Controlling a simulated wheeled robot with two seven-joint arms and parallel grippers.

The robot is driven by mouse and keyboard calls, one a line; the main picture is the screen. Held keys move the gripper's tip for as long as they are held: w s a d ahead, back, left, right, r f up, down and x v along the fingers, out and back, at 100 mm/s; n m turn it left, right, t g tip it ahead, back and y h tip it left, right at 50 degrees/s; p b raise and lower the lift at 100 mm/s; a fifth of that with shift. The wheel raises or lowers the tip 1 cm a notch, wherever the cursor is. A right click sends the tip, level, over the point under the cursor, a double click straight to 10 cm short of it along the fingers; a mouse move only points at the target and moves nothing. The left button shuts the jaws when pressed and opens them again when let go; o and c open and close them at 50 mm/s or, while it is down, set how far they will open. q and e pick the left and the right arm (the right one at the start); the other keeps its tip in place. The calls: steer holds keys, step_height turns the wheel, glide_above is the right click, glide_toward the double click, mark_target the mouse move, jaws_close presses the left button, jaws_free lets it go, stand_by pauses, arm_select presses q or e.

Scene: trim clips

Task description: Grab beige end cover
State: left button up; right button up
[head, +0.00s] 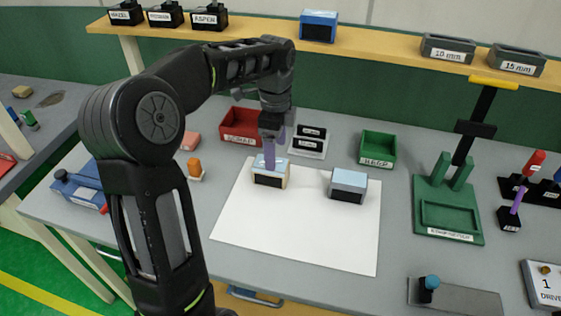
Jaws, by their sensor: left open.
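A small block-shaped cover with beige edges, a pale blue top and a dark front (271,178) sits on the white sheet (300,240), near its far left part. I take it to be the beige end cover. My left gripper (269,160) points down right at this cover, its purple finger in front of or against the top. The jaws are open; whether they touch the cover I cannot tell. A similar grey cover with a pale blue top (349,185) sits to the right on the sheet. My right gripper is not in view.
A red bin (242,126) and a green bin (378,147) stand behind the sheet. A green press stand (448,210) is at the right. An orange knob piece (194,167) and a blue box (80,187) lie left. The front of the sheet is clear.

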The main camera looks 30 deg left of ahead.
arm_select(q)
steer(key=shift+s+r, duration=0.1)
steer(key=shift+s, duration=0.15)
steer(key=shift+w+f, duration=0.1)
steer(key=shift+f, duration=1.25)
steer(key=shift+f, duration=0.1)
step_height(320, 180, down, 5)
steer(key=shift+f+p, duration=0.1)
steer(key=shift+p, duration=0.6)
steer(key=shift+s, duration=0.2)
steer(key=shift+c, duration=0.4)
steer(key=c, duration=1.5)
